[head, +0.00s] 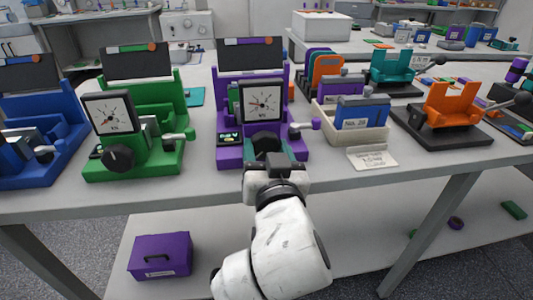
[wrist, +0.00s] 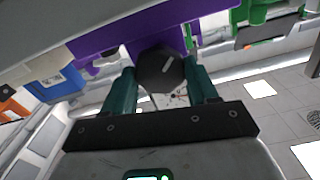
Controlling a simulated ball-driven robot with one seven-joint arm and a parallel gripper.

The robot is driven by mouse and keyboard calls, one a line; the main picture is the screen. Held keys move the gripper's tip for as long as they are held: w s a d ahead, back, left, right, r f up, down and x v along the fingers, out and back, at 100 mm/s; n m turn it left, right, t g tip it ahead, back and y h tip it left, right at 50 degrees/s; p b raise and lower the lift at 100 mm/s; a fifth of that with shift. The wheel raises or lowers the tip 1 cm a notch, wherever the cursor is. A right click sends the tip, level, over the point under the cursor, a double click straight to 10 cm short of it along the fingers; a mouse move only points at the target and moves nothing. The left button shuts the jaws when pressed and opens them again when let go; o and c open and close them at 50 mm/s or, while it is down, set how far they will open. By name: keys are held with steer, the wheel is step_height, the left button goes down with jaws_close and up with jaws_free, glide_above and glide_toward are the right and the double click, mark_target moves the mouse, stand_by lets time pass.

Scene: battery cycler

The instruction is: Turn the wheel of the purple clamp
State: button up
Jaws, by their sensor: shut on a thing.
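The purple clamp (head: 227,122) stands near the front edge of the bench, with a square dial gauge (head: 262,99) on its front. Its black wheel (head: 265,141) sits below the dial. My gripper (head: 265,152) reaches up to it from the front, and its teal fingers are at the wheel's two sides. In the wrist view the dark faceted wheel (wrist: 160,72) with a pale mark lies between the fingertips, and the gripper is shut on it. The purple body (wrist: 128,30) shows behind the wheel. Finger contact is partly hidden in the head view.
A green clamp (head: 172,94) and a blue one (head: 62,128) stand to the left. A beige bin (head: 330,131) and a label card (head: 372,158) lie close on the right. An orange clamp (head: 453,103) stands further right. A purple case (head: 160,255) sits on the lower shelf.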

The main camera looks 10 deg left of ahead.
steer(key=shift+f, duration=0.25)
steer(key=o, duration=1.1)
steer(key=shift+r, duration=0.15)
steer(key=shift+c, duration=0.2)
steer(key=v, duration=1)
steer(key=shift+s+p, duration=0.3)
steer(key=shift+s, duration=0.1)
steer(key=shift+d, duration=0.1)
